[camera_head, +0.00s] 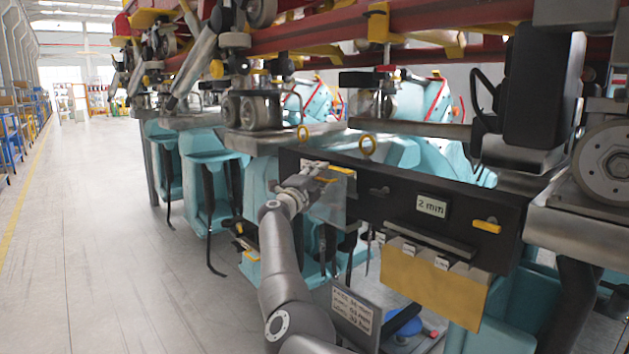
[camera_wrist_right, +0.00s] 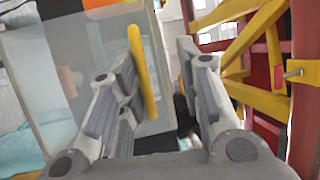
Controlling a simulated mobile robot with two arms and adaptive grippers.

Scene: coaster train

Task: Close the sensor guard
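The sensor guard (camera_head: 333,208) looks like a clear panel at the left end of a dark bar in the head view. Its yellow handle (camera_head: 340,170) is near its top. In the right wrist view, the clear guard (camera_wrist_right: 45,85) fills the left side, with the yellow handle (camera_wrist_right: 149,85) upright near its edge. My right gripper (camera_head: 318,171) is at the handle. In the right wrist view, its fingers (camera_wrist_right: 160,62) are apart, with the handle close to the left finger. I cannot tell whether they touch. My left gripper is not in view.
The dark bar (camera_head: 370,203) carries a "2 min" sign (camera_head: 431,206) and another yellow handle (camera_head: 487,226). A written sign (camera_head: 355,315) stands low, near my right arm. Open floor (camera_head: 110,250) lies to the left.

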